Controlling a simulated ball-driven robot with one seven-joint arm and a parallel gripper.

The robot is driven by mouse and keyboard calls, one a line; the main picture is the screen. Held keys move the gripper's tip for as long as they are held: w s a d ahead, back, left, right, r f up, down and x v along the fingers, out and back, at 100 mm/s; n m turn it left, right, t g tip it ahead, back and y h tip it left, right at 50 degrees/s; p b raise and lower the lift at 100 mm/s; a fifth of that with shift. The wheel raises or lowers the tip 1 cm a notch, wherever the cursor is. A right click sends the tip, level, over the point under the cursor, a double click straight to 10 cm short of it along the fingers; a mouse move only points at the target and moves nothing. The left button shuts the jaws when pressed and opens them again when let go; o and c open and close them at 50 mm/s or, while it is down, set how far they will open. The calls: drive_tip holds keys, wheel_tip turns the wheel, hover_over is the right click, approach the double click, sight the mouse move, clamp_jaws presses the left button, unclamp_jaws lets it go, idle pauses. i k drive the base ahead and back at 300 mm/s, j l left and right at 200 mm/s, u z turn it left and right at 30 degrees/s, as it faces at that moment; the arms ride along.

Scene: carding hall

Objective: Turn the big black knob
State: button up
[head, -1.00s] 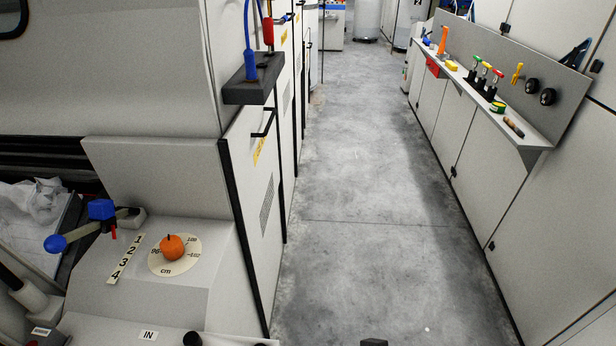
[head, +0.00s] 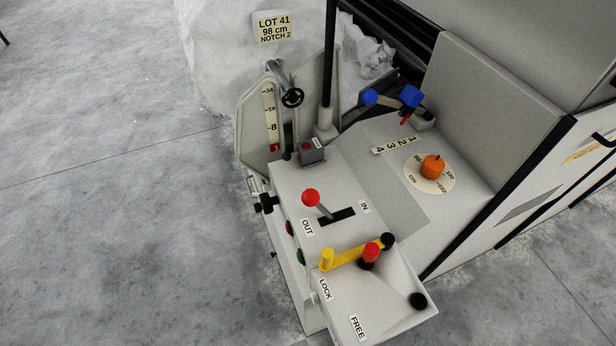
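Several black knobs show on the machine in the head view. A black lobed knob (head: 264,202) sticks out from the left side of the control box. A round black knob (head: 417,300) is at the right of the front panel, and a black ball (head: 387,240) is at the end of the yellow lever. I cannot tell from size alone which one the task calls big. My gripper is not in view.
The control box (head: 290,185) carries a red-knobbed lever (head: 311,198) in an IN/OUT slot. A yellow lever (head: 345,257) is by LOCK and FREE labels. An orange knob (head: 432,168) sits on a cm dial. A sign (head: 275,27) reads LOT 41. Left floor (head: 110,200) is clear.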

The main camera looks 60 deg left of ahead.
sight(267, 203)
drive_tip(key=u, duration=1.7)
